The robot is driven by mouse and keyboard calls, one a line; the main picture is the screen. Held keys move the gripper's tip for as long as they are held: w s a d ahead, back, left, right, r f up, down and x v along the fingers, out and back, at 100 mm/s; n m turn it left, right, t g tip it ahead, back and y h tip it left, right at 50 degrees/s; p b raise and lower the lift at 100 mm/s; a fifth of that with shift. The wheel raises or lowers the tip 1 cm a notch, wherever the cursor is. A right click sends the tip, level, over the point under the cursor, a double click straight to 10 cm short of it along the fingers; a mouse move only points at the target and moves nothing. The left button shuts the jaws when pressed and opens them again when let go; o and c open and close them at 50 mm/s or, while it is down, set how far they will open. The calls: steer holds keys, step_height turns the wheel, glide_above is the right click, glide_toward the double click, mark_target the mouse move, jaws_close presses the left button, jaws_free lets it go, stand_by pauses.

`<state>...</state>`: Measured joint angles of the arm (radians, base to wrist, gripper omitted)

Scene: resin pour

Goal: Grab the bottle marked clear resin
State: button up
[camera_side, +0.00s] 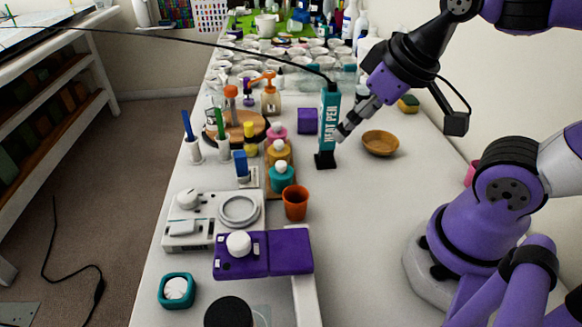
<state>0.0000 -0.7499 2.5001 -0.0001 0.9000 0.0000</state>
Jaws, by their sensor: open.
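No label reading clear resin can be made out in this view, so I cannot tell which bottle it is. A short row holds a pink bottle (277,134), an orange-yellow bottle (279,154) and a teal bottle (281,179), each with a pale round top. White bottles (361,27) stand at the far back. My gripper (343,132) is open, low over the table, just right of a teal upright box marked HEAT PEN (329,120). I see nothing between its fingers, and cannot tell whether it touches the box.
A wooden bowl (380,144) sits right of my gripper. An orange cup (295,203), a purple device (264,253) and a white scale-like unit (213,219) stand nearer. A round wooden stand (237,127) holds droppers. Many cups crowd the back.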

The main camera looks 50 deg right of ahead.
steer(key=m+g+h, duration=0.2)
steer(key=m, duration=0.4)
glide_above(364, 91)
steer(key=s, duration=0.2)
step_height(364, 91, down, 3)
steer(key=x, duration=0.4)
steer(key=shift+s+d+f, duration=0.1)
steer(key=shift+d+f, duration=0.15)
steer(key=x, duration=0.6)
steer(key=shift+a+r, duration=0.1)
steer(key=c, duration=1.4)
